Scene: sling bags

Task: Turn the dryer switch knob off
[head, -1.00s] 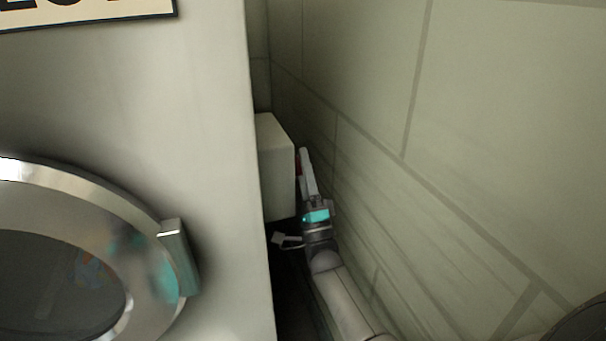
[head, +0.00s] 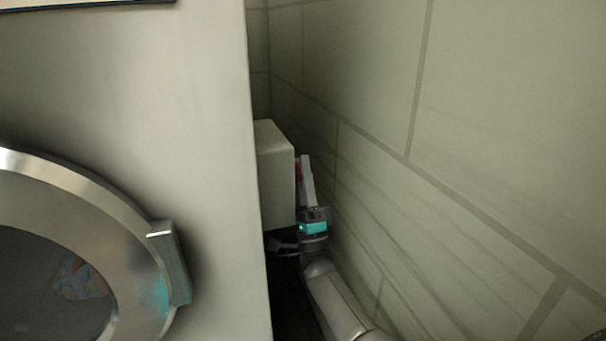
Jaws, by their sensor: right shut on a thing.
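The dryer (head: 205,100) fills the left of the head view, with its round door to the front. A pale switch box (head: 275,175) sticks out from the dryer's right side. A small red part, likely the switch knob (head: 298,170), shows at the box's right face, mostly hidden behind my gripper. My right gripper (head: 306,175) is in the gap between box and wall, its fingers at the red part. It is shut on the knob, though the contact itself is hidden. My left gripper is not in view.
A tiled wall (head: 480,150) runs close along the right, leaving a narrow gap beside the dryer. The metal-rimmed round door (head: 90,190) has a protruding handle (head: 172,262) at its right. Colourful cloth (head: 80,280) shows through the glass. The gap's floor is dark.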

